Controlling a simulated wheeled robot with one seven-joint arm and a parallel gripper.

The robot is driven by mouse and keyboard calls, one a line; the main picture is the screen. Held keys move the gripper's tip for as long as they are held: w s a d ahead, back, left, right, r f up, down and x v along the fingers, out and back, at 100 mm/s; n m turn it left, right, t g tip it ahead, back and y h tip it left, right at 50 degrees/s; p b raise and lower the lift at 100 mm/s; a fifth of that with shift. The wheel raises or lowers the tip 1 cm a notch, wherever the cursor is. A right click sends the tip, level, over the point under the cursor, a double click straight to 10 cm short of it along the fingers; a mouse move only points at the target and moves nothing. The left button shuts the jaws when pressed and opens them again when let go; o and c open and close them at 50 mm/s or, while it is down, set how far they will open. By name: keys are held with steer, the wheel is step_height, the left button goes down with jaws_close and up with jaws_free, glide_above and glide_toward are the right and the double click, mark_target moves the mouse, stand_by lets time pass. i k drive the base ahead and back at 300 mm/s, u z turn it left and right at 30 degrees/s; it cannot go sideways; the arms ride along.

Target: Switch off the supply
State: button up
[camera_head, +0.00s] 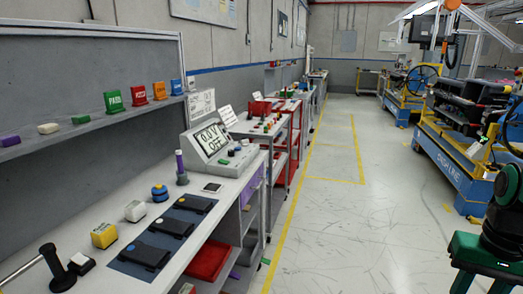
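The supply (222,147) is a light grey bench unit with a sloped front, standing on the workbench near its far end. Its screen (211,138) shows large dark text that reads like "0.0V" above "OFF". On its lower front panel are a green button (223,162) and a few other small controls, too small to make out.
Coloured blocks line the shelf (90,127). The aisle (330,215) is clear.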

mark_target(221, 161)
steer(key=z, duration=0.4)
steer(key=i, duration=1.1)
steer(key=u, duration=0.35)
steer(key=i, duration=0.8)
steer(key=u, duration=0.65)
